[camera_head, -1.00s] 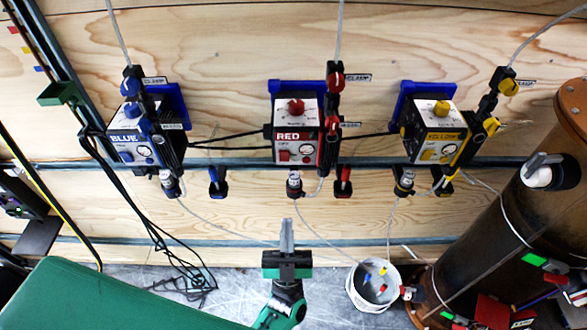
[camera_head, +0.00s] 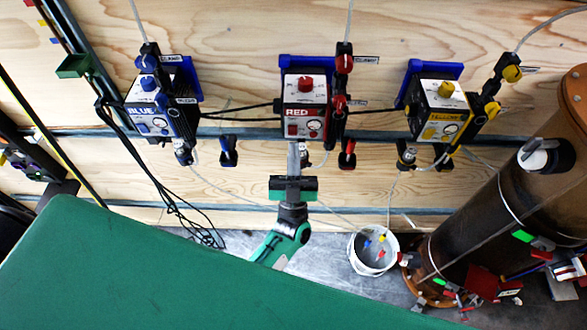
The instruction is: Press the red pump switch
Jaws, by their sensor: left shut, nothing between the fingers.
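My left gripper (camera_head: 293,147) is shut and empty, pointing up the picture. Its fingertips are just below the pump's lower edge, in line with the switch. I cannot tell whether they touch the box. My right gripper is not in view.
The blue pump (camera_head: 150,112) is on the left and the yellow pump (camera_head: 440,108) on the right. Black cables and thin tubes run between them. A white bucket (camera_head: 355,258) stands on the floor, near a brown cylinder (camera_head: 480,215). A red clamp (camera_head: 347,155) hangs right of my fingers.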

